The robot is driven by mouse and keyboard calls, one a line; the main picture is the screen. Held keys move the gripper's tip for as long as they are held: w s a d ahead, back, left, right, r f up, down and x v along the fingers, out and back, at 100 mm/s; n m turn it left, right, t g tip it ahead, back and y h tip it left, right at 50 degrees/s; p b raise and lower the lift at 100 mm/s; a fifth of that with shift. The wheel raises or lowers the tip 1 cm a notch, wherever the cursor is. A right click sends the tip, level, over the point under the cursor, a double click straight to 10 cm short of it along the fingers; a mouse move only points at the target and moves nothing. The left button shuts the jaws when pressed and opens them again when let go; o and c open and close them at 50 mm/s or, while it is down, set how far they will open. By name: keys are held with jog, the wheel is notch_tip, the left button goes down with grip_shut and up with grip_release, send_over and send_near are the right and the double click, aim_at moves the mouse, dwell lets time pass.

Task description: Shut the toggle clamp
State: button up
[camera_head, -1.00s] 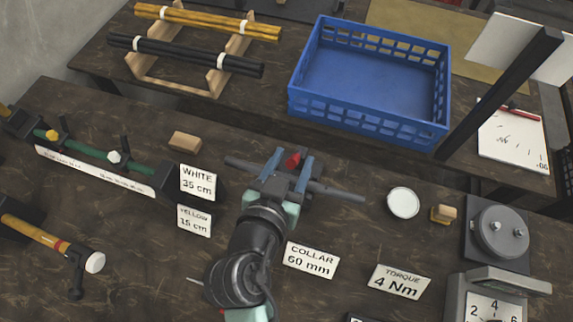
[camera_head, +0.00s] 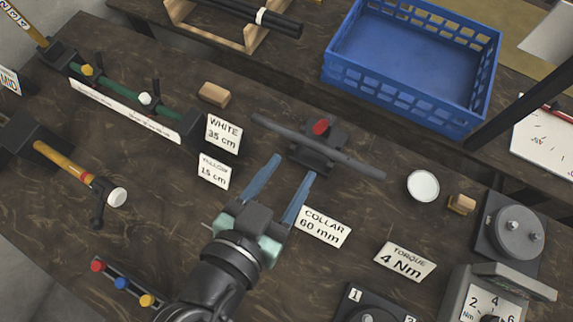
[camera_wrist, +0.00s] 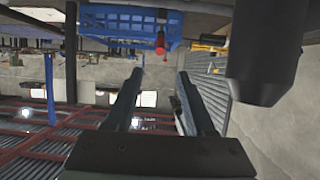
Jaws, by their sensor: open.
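The toggle clamp (camera_head: 313,154) is a dark block on the bench with a grey rod (camera_head: 268,127) through it. Its red-tipped handle (camera_head: 320,127) points up from the block in the head view. In the wrist view the red handle (camera_wrist: 160,42) stands upright beyond the fingertips, roughly between them. My gripper (camera_head: 294,167) is open and empty, its two blue fingers directed at the clamp from the near side. The fingers are apart from the handle. My gripper (camera_wrist: 160,75) also shows as two dark spread fingers in the wrist view.
Cards (camera_head: 323,228) lie near my gripper. A blue crate (camera_head: 400,105) stands behind the clamp. A white disc (camera_head: 423,186) and a small wooden block (camera_head: 462,204) are to the right, a green rod fixture (camera_head: 120,87) to the left.

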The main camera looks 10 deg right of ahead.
jog(key=shift+c, duration=1)
jog(key=shift+w+d+r+p, duration=0.1)
jog(key=shift+w+r+p, duration=0.2)
jog(key=shift+p, duration=0.25)
jog(key=shift+c, duration=1.3)
jog(key=r+g+p, duration=0.1)
jog(key=p, duration=0.1)
jog(key=w+d+p, duration=0.1)
jog(key=p, duration=0.1)
jog(key=shift+w+d+r+m+g, duration=0.15)
jog(key=shift+w+r+m+g, duration=0.15)
jog(key=shift+r+g, duration=0.1)
grip_shut()
notch_tip(320, 180, up, 6)
jog(key=g+y+p, duration=0.4)
jog(key=p, duration=1)
send_over(322, 123)
jog(key=s, duration=0.1)
jog(key=x, duration=0.8)
jog(key=shift+a+f+p, duration=0.25)
jog(key=shift+f+p, duration=0.05)
jog(key=shift+f, duration=0.15)
jog(key=shift+s+a+f+p, duration=0.4)
jog(key=shift+s+f, duration=0.2)
jog(key=shift+f, duration=0.15)
jog(key=shift+s+a+f+p, duration=0.3)
jog(key=shift+s+a+f, duration=0.15)
jog(key=shift+s+f, duration=0.25)
